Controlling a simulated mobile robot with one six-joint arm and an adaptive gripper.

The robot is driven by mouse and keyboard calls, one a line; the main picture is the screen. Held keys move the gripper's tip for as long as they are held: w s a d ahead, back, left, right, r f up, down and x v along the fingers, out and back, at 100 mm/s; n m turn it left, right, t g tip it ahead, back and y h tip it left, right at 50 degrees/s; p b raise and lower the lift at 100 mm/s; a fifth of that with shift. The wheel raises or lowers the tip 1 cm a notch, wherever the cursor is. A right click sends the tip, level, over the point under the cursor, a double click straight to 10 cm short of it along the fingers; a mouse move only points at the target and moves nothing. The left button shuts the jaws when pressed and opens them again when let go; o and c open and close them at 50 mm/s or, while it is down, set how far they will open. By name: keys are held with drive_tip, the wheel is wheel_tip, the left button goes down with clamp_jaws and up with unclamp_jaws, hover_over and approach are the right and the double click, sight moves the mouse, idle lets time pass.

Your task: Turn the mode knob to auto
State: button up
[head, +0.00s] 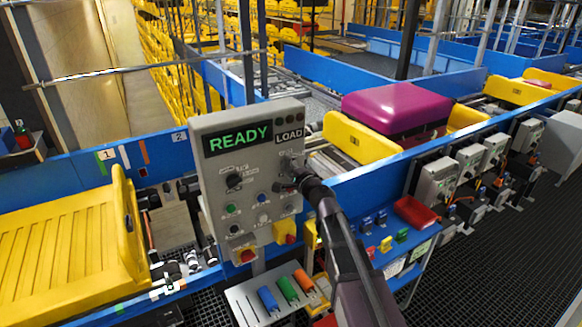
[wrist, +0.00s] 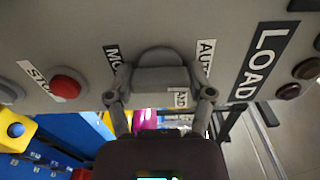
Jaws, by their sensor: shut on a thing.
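My gripper (head: 297,172) is at the panel's right side, below the LOAD display, and hides the knob there. In the wrist view, my gripper (wrist: 161,92) is shut on a dark grey knob (wrist: 160,62), one finger on each side. An AUTO label (wrist: 205,55) shows at the knob's right and a partly hidden label starting MO (wrist: 113,58) at its left. I cannot tell where the knob points.
A red button (wrist: 66,86) labelled STOP is left of the knob. A black dial (head: 234,181) and several small buttons sit on the panel. A yellow tray (head: 70,245) and a tray with a magenta suitcase (head: 397,108) flank it. A shelf with coloured handles (head: 285,290) is below.

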drive_tip(key=shift+w+n, duration=0.15)
drive_tip(key=shift+n, duration=0.25)
drive_tip(key=o, duration=1.1)
drive_tip(key=shift+s+d, duration=0.1)
drive_tip(key=shift+s, duration=0.1)
drive_tip(key=shift+s+d, duration=0.25)
drive_tip(key=shift+s, duration=0.2)
drive_tip(key=v, duration=1)
drive_tip(key=shift+s+d, duration=0.3)
drive_tip(key=shift+d, duration=0.05)
